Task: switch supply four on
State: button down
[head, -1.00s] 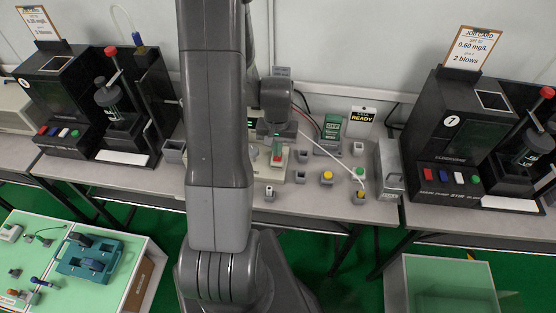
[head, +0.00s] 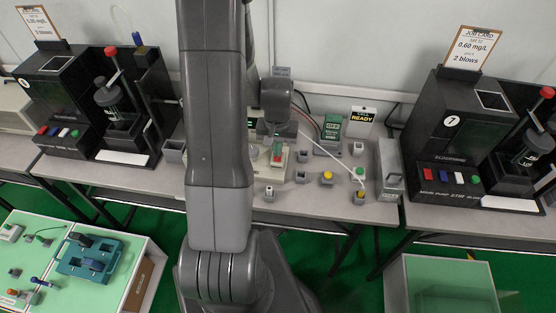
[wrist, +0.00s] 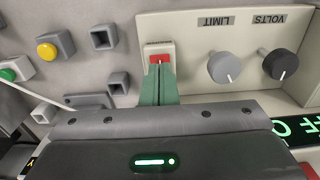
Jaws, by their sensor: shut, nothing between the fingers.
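A pale bench supply (wrist: 190,30) fills the upper right of the wrist view, with a LIMIT knob (wrist: 224,67) and a VOLTS knob (wrist: 280,64). A red switch (wrist: 161,58) sits in a light frame at its left end. My gripper (wrist: 159,72) has green fingers, shut and empty, with the tips at the red switch, partly covering it. I cannot tell whether they touch it. Part of a green-lettered display (wrist: 298,130) shows upside down and seems to read OFF. In the head view my gripper (head: 277,151) is over the supply (head: 262,177), partly behind my arm. No supply number is legible.
Small grey holders, a yellow button (wrist: 47,51) and a green button (wrist: 8,74) stand beside the supply. A green meter (head: 331,128) and a READY sign (head: 363,115) stand behind. Black testers flank the bench, one marked 7 (head: 450,122).

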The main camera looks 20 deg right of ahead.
jog(key=shift+f+b, duration=0.8)
jog(key=shift+f, duration=0.05)
dwell(0.3)
jog(key=shift+r+p, duration=2.4)
jog(key=shift+r, duration=1.15)
jog(key=shift+f, duration=0.15)
notch_tip(320, 180, down, 7)
jog(key=b, duration=0.5)
jog(key=shift+r+p, duration=0.3)
